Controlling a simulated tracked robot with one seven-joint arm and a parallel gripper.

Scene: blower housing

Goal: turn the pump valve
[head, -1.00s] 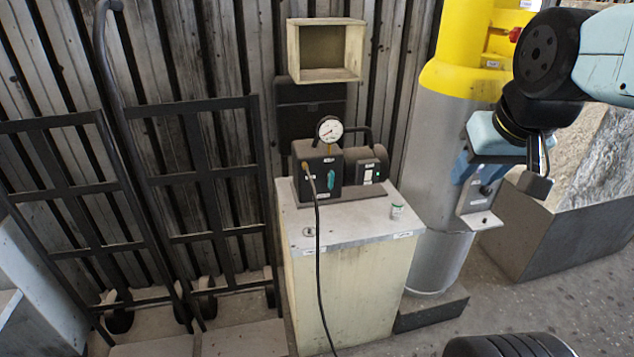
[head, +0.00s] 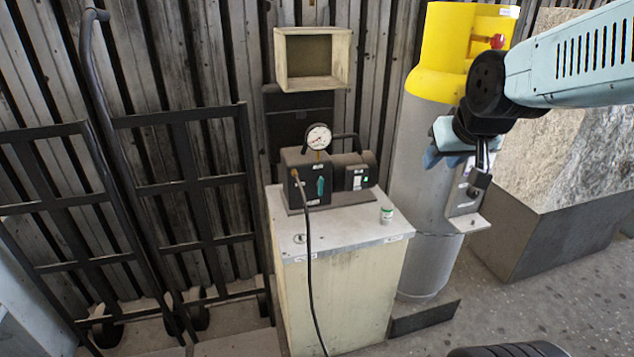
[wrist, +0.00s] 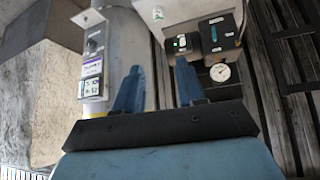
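The pump (head: 330,180) is a dark unit on top of a pale cabinet, with a round white gauge (head: 318,137) above it. The pump valve is a teal handle (head: 320,187) on its front face, standing about upright in the head view. It also shows in the wrist view (wrist: 214,33), beyond the fingers. My gripper (head: 432,157) is right of the pump and above the cabinet's level, in front of the grey cylinder. In the wrist view its two blue fingers (wrist: 160,75) are apart with nothing between them. It is clear of the valve.
The cabinet (head: 345,290) carries a small white-and-green jar (head: 387,215) at its right. A black hose (head: 309,240) hangs down the front. A yellow-topped cylinder (head: 412,190) stands at right, with a knobbed control box (wrist: 95,50). Black hand trucks (head: 190,190) lean at left.

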